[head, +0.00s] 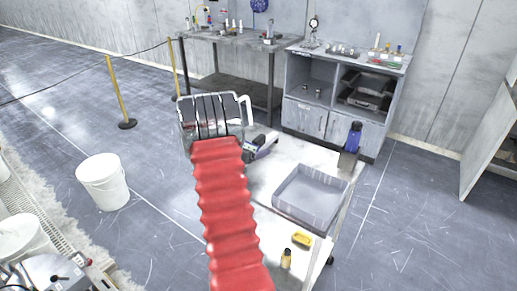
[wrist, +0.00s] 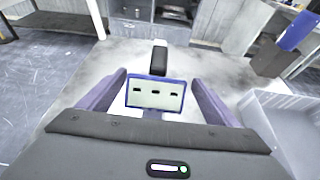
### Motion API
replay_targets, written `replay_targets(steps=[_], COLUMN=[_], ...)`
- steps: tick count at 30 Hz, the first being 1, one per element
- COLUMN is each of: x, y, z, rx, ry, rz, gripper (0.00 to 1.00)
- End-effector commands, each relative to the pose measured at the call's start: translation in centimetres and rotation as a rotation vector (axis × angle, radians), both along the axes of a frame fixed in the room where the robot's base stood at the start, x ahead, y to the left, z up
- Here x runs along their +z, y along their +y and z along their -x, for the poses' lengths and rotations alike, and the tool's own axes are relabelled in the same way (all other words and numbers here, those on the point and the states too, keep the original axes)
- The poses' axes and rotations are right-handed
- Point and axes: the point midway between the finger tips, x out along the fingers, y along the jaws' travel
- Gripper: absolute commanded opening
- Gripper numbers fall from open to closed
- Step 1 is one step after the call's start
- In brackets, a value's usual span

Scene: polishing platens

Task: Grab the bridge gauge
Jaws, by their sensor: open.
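In the wrist view, a device with a pale face, blue frame and several small dark marks (wrist: 155,101) sits between my fingers; I take it for the bridge gauge. A black upright block stands just behind its frame. My gripper (wrist: 157,77) is open, with one purple finger on each side of the device. Narrow gaps show beside the frame, and I cannot tell if either finger touches it. In the head view, my gripper (head: 263,145) is low over the white table, partly hidden by my red arm, and the gauge is hard to make out.
A grey tray (head: 278,205) lies right of my gripper on the white table (head: 268,222). A yellow item (head: 302,240) and a small bottle (head: 286,259) are near the front. A cabinet (head: 305,116) stands behind. A white bucket (head: 104,187) is left.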

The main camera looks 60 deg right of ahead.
Motion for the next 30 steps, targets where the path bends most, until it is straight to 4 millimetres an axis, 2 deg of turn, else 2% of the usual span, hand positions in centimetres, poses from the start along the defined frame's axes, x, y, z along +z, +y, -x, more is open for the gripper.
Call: replay_targets(steps=[15, 30], x=[-2.0, -2.0], y=[-4.7, -4.7], z=[0.3, 0.3], rx=[-0.001, -0.001], ry=[0.000, 0.000], rz=[0.000, 0.000], gripper=[0.84, 0.84])
